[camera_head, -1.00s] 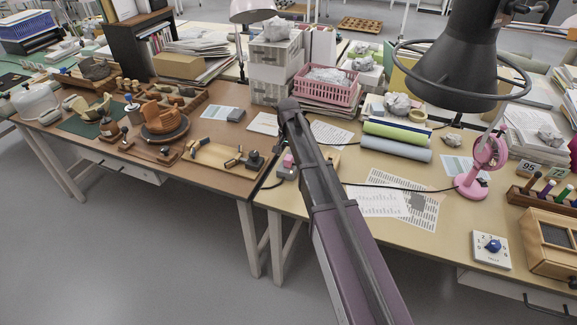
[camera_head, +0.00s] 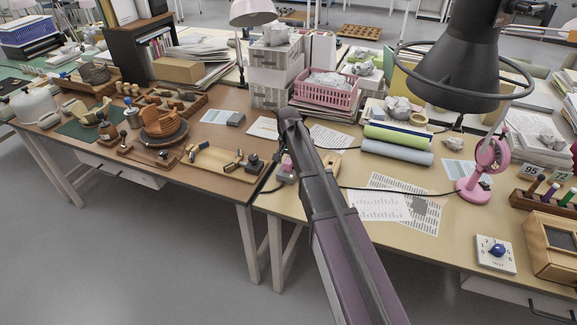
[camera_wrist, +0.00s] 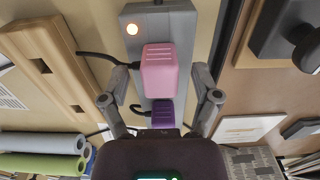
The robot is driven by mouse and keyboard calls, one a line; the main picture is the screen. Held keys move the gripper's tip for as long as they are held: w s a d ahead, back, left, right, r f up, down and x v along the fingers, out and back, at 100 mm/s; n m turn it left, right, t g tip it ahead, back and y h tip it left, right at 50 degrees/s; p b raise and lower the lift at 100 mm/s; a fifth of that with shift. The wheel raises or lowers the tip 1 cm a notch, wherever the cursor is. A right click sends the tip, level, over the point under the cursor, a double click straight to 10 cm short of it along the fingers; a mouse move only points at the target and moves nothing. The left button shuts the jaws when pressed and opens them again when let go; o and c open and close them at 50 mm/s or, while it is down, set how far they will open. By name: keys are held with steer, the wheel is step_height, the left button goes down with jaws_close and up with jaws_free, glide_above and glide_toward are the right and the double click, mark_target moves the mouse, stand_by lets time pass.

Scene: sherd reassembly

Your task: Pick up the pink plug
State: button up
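The pink plug (camera_wrist: 160,70) stands in a grey power strip (camera_wrist: 150,22) in the wrist view. It also shows as a small pink patch in the head view (camera_head: 287,161), beside my arm. A purple plug (camera_wrist: 163,112) sits in the same strip, nearer to my wrist. My gripper (camera_wrist: 160,72) is open, with one finger on each side of the pink plug. A gap shows between each finger and the plug, and nothing is held. In the head view my arm hides the gripper.
A lit round switch (camera_wrist: 132,29) is on the strip, with black cables nearby. A wooden piece (camera_wrist: 50,65) lies left of it in the wrist view. Green and grey rolls (camera_head: 396,141), a pink fan (camera_head: 483,170) and a pink basket (camera_head: 326,92) stand on the tables.

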mark_target(288, 161)
jaws_close()
step_height(288, 161, up, 4)
steer(key=p, duration=0.4)
steer(key=shift+s, duration=0.1)
steer(key=s+d+r+p, duration=0.1)
steer(key=s+d, duration=0.1)
steer(key=s, duration=1.3)
steer(key=shift+s, duration=0.35)
steer(key=shift+w, duration=0.1)
steer(key=w+d+r+p, duration=0.3)
steer(key=w+d, duration=0.7)
steer(key=shift+d+r, duration=0.15)
steer(key=shift+r, duration=0.1)
